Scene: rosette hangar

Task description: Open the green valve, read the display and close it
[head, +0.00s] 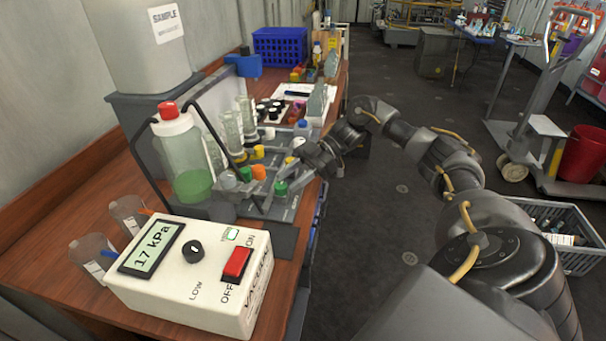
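The green valve (281,188) is a small green-capped knob on the grey manifold (284,211) on the wooden bench. An orange cap (259,172) and a yellow cap (258,151) sit farther back along it. The display (152,249) on the white vacuum box (198,277) reads 17 kPa. The box has a black knob and a red switch marked ON and OFF. My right gripper (297,168) reaches in from the right, just above and behind the green valve. Its fingers are small and blend with the grey fittings, so their opening and any contact are unclear. My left gripper is not in view.
A clear bottle (184,157) with green liquid and a red cap stands left of the manifold, with black tubes around it. Two clear cups (92,254) stand left of the box. A blue crate (280,47) is at the back. Open floor lies right of the bench.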

